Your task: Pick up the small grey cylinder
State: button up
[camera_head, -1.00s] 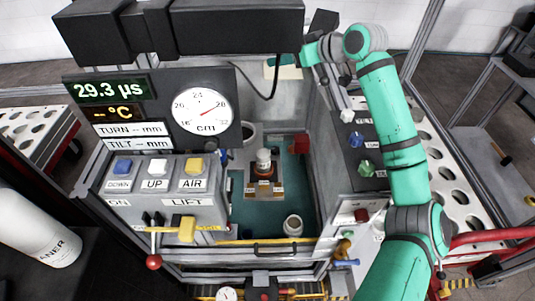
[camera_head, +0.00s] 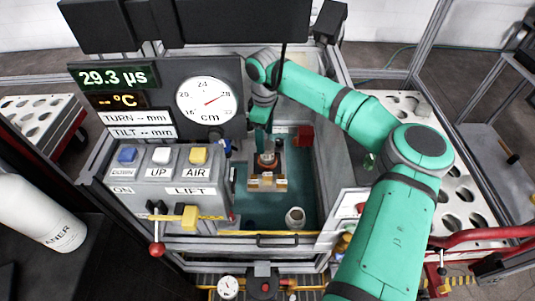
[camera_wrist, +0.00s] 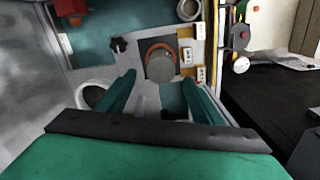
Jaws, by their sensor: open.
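The small grey cylinder (camera_wrist: 160,68) stands upright in a fixture (camera_wrist: 193,45) with an orange-red ring around it. In the head view the cylinder (camera_head: 267,159) is partly hidden by my gripper (camera_head: 264,143), which hangs above it inside the enclosure. In the wrist view my gripper (camera_wrist: 158,82) is open, with one green finger on each side of the cylinder's near edge. Nothing is held. The fingertips look to be above the cylinder; the exact height gap cannot be told.
A pale hollow cup (camera_head: 295,216) stands on the teal floor in front of the fixture. A red block (camera_head: 303,136) is at the back right. The dial panel (camera_head: 207,100) and enclosure walls stand close around the arm. Teal floor is clear beside the fixture.

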aim_at(268, 144)
jog(key=shift+s+d+f, duration=0.1)
jog(key=shift+d+f, duration=0.15)
jog(key=shift+f, duration=1.2)
jog(key=shift+s+d+f, duration=0.1)
jog(key=shift+d+f, duration=0.1)
jog(key=shift+f, duration=1.2)
jog(key=shift+c, duration=0.6)
jog(key=shift+w, duration=0.1)
jog(key=c, duration=1)
